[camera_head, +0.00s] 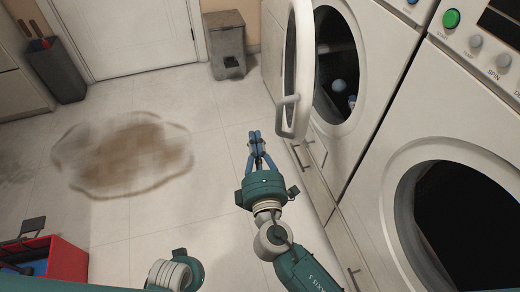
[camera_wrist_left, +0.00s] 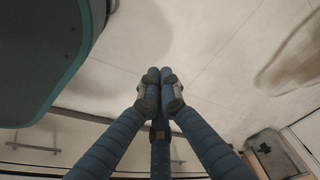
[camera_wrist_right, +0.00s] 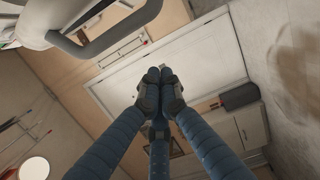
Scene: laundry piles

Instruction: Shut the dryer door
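The white dryer door (camera_head: 299,60) stands swung open, seen nearly edge-on in the head view, with its grey handle (camera_head: 287,104) on the side away from the machine. Behind it the round opening of the dryer (camera_head: 372,95) shows a dark drum with light items inside. My right gripper (camera_head: 256,138) is shut and empty, just below and left of the handle, apart from it. The handle (camera_wrist_right: 112,38) also shows in the right wrist view, above and left of the shut fingertips (camera_wrist_right: 160,76). My left gripper (camera_wrist_left: 160,76) is shut and empty over the floor.
A second machine (camera_head: 402,165) with a dark round opening stands at the right. A grey bin (camera_head: 226,45) is by the white door (camera_head: 125,35). A red box (camera_head: 66,258) is at lower left.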

